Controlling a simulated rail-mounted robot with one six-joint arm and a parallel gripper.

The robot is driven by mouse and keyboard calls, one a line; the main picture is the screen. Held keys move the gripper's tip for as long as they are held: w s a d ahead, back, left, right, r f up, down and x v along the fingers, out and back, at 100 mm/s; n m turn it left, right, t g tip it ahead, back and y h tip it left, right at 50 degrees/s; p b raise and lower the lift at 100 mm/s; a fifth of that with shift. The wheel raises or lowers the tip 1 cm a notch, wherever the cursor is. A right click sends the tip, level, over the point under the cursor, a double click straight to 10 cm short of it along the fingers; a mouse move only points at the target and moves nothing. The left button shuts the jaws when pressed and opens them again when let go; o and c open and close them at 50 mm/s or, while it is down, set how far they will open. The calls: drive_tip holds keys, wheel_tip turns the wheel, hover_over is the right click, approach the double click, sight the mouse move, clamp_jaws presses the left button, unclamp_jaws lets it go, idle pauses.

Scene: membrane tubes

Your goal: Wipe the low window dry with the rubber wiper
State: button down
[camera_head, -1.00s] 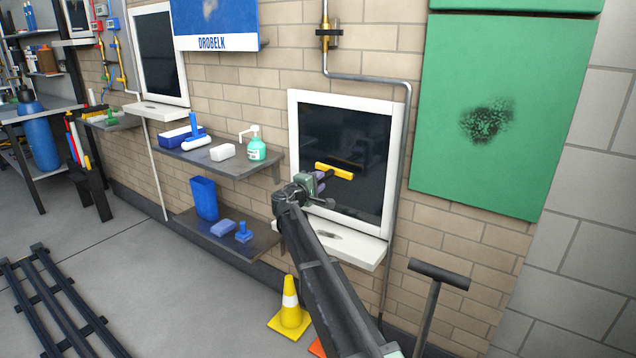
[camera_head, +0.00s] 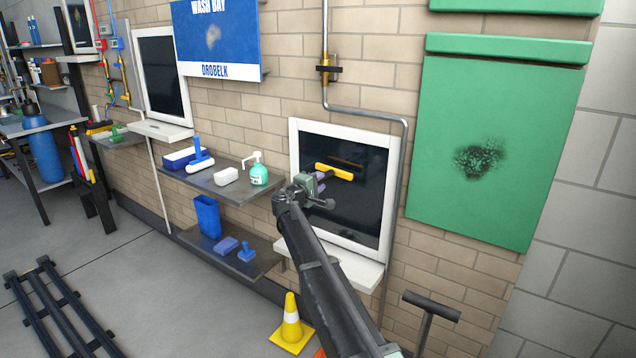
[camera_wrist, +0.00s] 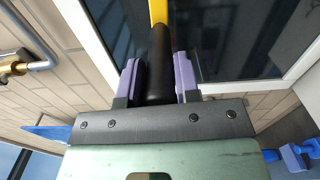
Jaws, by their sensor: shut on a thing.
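The low window (camera_head: 350,220) has a dark pane in a white frame on the brick wall, with a white sill (camera_head: 360,272) below. My gripper (camera_head: 318,184) is in front of its upper left part. It is shut on the rubber wiper (camera_head: 335,172), which has a yellow head and a black handle. In the wrist view my gripper's purple fingers (camera_wrist: 158,80) close on both sides of the black handle (camera_wrist: 159,62). The yellow head is in front of the upper pane; I cannot tell whether it touches the glass. Wetness on the pane is not clear.
Left of the window, shelves hold a soap bottle (camera_head: 259,172), a white block (camera_head: 226,175) and a blue bin (camera_head: 207,216). A pipe (camera_head: 398,160) runs along the window's right. A yellow cone (camera_head: 291,325) stands below, and a T-handled post (camera_head: 431,307) stands at right.

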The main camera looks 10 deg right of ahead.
drive_tip(key=shift+x, duration=1.1)
idle(1.3)
drive_tip(key=shift+f+b, duration=1.6)
drive_tip(key=shift+b, duration=0.05)
drive_tip(key=shift+f+b, duration=1.6)
drive_tip(key=shift+f, duration=0.05)
drive_tip(key=shift+f+b, duration=1.6)
drive_tip(key=shift+b, duration=0.05)
drive_tip(key=shift+f+b, duration=1.6)
drive_tip(key=shift+f, duration=0.15)
